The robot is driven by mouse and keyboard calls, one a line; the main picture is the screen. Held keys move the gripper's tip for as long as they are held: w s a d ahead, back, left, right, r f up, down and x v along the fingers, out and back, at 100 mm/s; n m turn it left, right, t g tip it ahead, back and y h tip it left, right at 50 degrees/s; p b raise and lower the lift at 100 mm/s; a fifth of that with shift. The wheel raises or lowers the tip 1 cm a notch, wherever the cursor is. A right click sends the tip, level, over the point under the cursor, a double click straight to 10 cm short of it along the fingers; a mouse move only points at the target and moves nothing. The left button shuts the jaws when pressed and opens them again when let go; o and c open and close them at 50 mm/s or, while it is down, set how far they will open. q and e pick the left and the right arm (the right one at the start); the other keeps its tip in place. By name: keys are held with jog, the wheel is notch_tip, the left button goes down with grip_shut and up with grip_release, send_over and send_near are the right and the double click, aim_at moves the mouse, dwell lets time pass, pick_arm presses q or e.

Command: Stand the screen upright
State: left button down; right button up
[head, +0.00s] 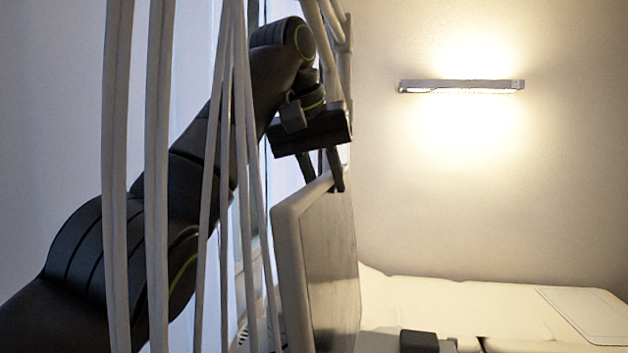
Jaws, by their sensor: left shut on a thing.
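The screen (328,265) has a pale rounded frame and a grey panel, and I see it at a steep angle, close to edge-on. It looks roughly upright, with a slight lean. Its lower edge is cut off by the picture, so what it rests on is hidden. My left gripper (322,172) comes down from above and is shut on the top edge of the screen. Thin bars partly cover my left arm. I do not see my right gripper.
Several pale bars (157,180) run from top to bottom at the left, in front of my left arm. A white padded surface (440,295) lies behind the screen at the right. A small dark block (418,342) shows at the bottom. A lit lamp (462,86) hangs on the wall.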

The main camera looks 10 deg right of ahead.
pick_arm(q)
jog(key=shift+s+d, duration=0.3)
jog(key=shift+d, duration=0.4)
jog(key=shift+d+f, duration=0.1)
jog(key=shift+d, duration=0.1)
jog(key=shift+s, duration=0.1)
pick_arm(e)
jog(key=shift+a+r, duration=0.1)
jog(key=shift+a, duration=0.4)
pick_arm(q)
jog(key=c, duration=1.4)
grip_release()
jog(key=shift+d, duration=0.15)
jog(key=shift+o, duration=0.8)
jog(key=shift+s+d, duration=0.2)
jog(key=shift+d, duration=0.1)
jog(key=shift+w+a+f, duration=0.1)
jog(key=shift+a, duration=0.05)
pick_arm(e)
jog(key=shift+s+d, duration=0.2)
jog(key=shift+d, duration=0.4)
jog(key=shift+r, duration=0.1)
